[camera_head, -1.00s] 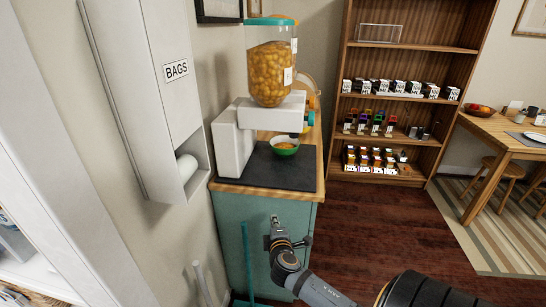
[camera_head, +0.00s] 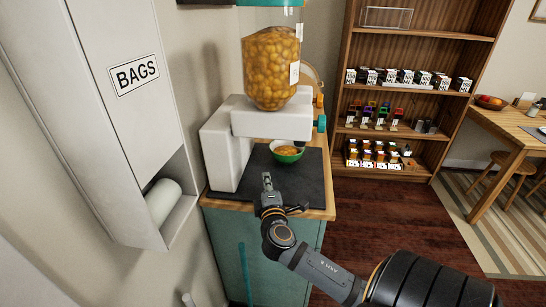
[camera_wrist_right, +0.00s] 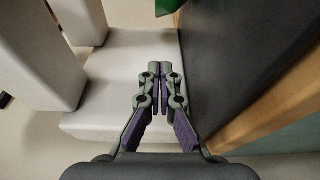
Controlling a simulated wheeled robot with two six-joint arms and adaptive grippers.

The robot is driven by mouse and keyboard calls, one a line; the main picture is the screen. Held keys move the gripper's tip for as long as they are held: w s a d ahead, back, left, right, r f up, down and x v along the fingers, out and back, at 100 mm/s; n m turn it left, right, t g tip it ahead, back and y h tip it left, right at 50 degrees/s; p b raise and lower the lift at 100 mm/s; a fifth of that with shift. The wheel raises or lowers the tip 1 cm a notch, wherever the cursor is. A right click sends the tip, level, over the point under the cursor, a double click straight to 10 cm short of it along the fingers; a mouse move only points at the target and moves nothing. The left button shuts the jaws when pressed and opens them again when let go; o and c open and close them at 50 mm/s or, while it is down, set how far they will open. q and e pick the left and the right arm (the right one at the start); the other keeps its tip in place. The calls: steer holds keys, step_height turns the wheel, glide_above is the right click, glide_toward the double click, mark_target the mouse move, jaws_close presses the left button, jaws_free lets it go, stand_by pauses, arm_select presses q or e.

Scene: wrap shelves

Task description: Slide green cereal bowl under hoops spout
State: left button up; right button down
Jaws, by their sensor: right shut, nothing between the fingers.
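The green cereal bowl (camera_head: 287,153) stands on the dark mat (camera_head: 300,187) on the counter, beneath the front end of the white dispenser (camera_head: 272,121). It holds something orange. A clear hopper (camera_head: 271,68) full of orange hoops sits on the dispenser. The small dark part just above the bowl's right side may be the spout; I cannot tell how they line up. My right gripper (camera_head: 267,180) is shut and empty over the near left part of the mat, in front of the bowl and apart from it. In the right wrist view the closed fingers (camera_wrist_right: 161,68) show, with a green edge (camera_wrist_right: 168,7) at the top. My left gripper is not in view.
The white bag holder (camera_head: 112,75) on the wall stands close at the left. The counter's wooden edge (camera_head: 318,212) runs along the mat. A shelf (camera_head: 400,90) with small boxes stands behind to the right. The mat's right side is clear.

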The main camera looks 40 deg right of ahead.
steer(key=shift+w+d+r, duration=0.3)
steer(key=shift+w+d, duration=0.3)
steer(key=shift+w, duration=0.25)
steer(key=shift+x, duration=1.1)
steer(key=x, duration=0.2)
steer(key=p+x, duration=0.1)
steer(key=x, duration=0.2)
steer(key=shift+w+d+f, duration=0.15)
steer(key=shift+w+f, duration=0.05)
steer(key=shift+f, duration=0.05)
steer(key=d, duration=0.1)
steer(key=s+d, duration=0.1)
steer(key=d, duration=0.1)
steer(key=shift+s+p, duration=0.15)
steer(key=shift+p, duration=0.25)
steer(key=shift+s+d, duration=0.15)
steer(key=shift+d, duration=0.15)
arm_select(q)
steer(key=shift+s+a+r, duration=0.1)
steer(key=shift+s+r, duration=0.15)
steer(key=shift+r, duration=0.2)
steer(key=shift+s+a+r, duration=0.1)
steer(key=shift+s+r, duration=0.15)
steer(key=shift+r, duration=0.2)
arm_select(e)
steer(key=shift+f, duration=0.1)
